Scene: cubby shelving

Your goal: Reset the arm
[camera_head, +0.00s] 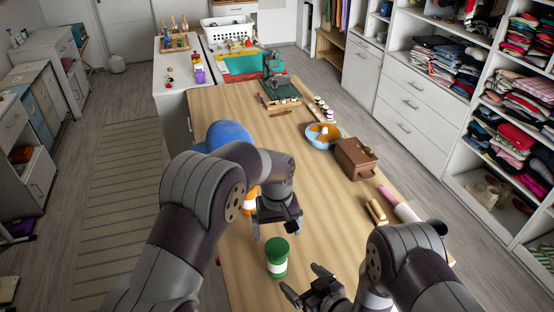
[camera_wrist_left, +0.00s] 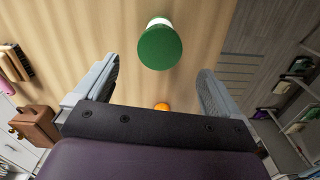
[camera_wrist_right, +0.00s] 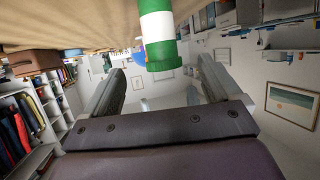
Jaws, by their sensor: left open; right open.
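My left gripper (camera_head: 278,222) is open and empty above the wooden table, just behind a green-and-white jar. Its open fingers (camera_wrist_left: 150,90) frame bare table in the left wrist view. The green jar (camera_head: 277,262) stands upright on the table near its front; its green lid (camera_wrist_left: 160,48) shows in the left wrist view. My right gripper (camera_head: 307,286) is open and empty at the front, to the right of the jar and apart from it. In the right wrist view the jar (camera_wrist_right: 157,25) shows beyond the open fingers (camera_wrist_right: 165,85).
An orange item (camera_head: 249,204) and a blue round object (camera_head: 222,133) are partly hidden by my left arm. A blue bowl (camera_head: 323,136), brown chest (camera_head: 355,158) and rolling pin (camera_head: 400,205) line the table's right side. Clothes shelves stand at right.

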